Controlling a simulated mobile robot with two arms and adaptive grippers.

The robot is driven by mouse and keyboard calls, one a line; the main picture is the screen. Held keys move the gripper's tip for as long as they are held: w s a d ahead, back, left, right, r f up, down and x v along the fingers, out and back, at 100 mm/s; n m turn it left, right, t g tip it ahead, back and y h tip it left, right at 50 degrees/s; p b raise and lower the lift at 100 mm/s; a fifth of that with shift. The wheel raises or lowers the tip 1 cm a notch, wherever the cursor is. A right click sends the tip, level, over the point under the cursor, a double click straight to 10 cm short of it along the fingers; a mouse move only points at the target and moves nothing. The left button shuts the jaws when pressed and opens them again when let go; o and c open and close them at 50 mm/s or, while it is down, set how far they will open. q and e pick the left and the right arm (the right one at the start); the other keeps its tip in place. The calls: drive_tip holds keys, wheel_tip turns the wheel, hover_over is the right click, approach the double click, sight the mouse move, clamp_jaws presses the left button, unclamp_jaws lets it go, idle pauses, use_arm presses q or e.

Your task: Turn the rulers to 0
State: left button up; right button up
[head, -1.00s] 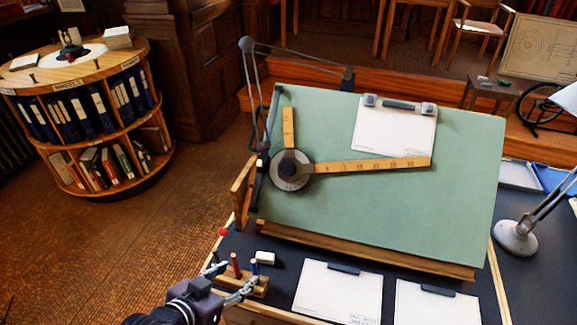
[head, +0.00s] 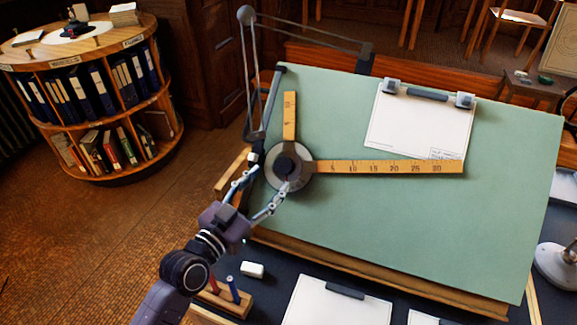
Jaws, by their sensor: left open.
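The drafting head (head: 302,174) is a grey disc with a dark knob (head: 286,163) near the left side of the green board (head: 400,225). Two wooden rulers are joined to it: a long ruler (head: 390,167) pointing right and a short ruler (head: 289,115) pointing up. The long ruler is not parallel to the board's lower edge; its right end is angled upward from it. My left gripper (head: 268,181) is open, its fingers spread at the lower left of the disc, one overlapping its near edge. I cannot tell whether it touches. The disc's angle marks are too small to read.
A clipped paper sheet (head: 420,125) lies on the board's upper right. A jointed arm (head: 252,80) rises at the board's left. Below are an eraser (head: 252,269), a wooden pen holder (head: 228,299) and another sheet (head: 335,305). A lamp base (head: 557,266) stands right.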

sight(282, 167)
use_arm(q)
drive_tip(key=p+x, duration=0.1)
drive_tip(key=x, duration=0.7)
drive_tip(key=shift+f, duration=0.1)
drive_tip(key=shift+c, duration=0.5)
drive_tip(key=shift+a, duration=0.1)
clamp_jaws()
